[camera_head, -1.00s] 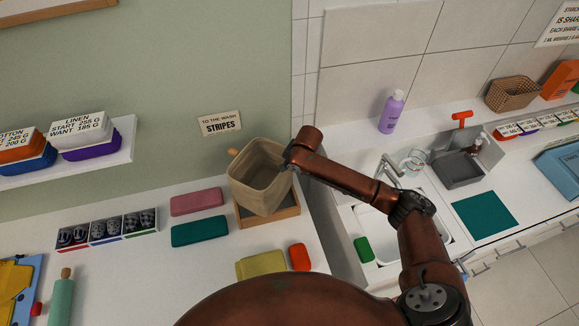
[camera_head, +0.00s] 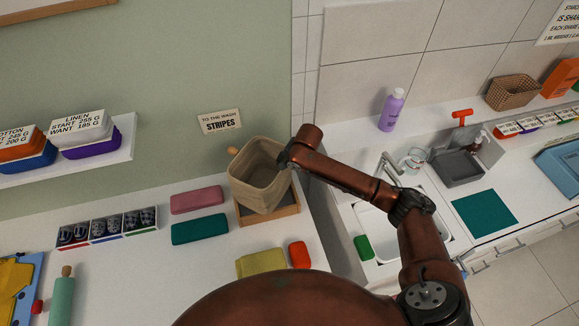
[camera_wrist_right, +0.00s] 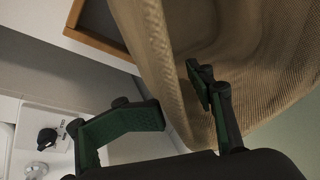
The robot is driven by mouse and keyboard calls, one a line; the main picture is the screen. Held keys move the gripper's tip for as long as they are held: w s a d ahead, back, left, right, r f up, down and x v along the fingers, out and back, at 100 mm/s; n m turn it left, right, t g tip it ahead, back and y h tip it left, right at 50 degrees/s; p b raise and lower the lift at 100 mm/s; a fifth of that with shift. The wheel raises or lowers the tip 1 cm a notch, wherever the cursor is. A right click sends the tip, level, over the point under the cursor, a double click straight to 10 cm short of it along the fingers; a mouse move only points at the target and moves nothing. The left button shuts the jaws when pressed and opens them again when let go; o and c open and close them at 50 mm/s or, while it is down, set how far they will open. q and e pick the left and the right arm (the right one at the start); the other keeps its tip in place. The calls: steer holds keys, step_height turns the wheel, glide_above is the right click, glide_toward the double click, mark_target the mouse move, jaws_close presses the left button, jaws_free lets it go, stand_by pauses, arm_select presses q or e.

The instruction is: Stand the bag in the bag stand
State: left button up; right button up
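The tan woven bag (camera_head: 262,190) is open at the top and stands over the wooden bag stand (camera_head: 284,213), a shallow frame with a dark inside. The bag looks a little tilted; I cannot tell whether its base rests on the stand's floor. My right gripper (camera_head: 288,160) is at the bag's right rim. In the right wrist view, the gripper (camera_wrist_right: 180,100) has its fingers apart, with the bag's wall (camera_wrist_right: 165,55) passing between them. The stand's edge (camera_wrist_right: 98,40) shows at the upper left there. My left gripper is not in view.
Pink (camera_head: 197,200) and teal (camera_head: 200,229) blocks lie left of the stand; a yellow cloth (camera_head: 261,263) and a red-orange block (camera_head: 299,254) lie in front. A sink (camera_head: 380,235) is at the right, under my right arm. A peg (camera_head: 233,150) sticks out behind the bag.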

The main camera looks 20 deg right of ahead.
steer(key=shift+r, duration=0.1)
steer(key=shift+r+b, duration=0.25)
steer(key=shift+b, duration=0.05)
steer(key=v, duration=1.2)
steer(key=shift+r, duration=0.3)
steer(key=shift+s, duration=0.1)
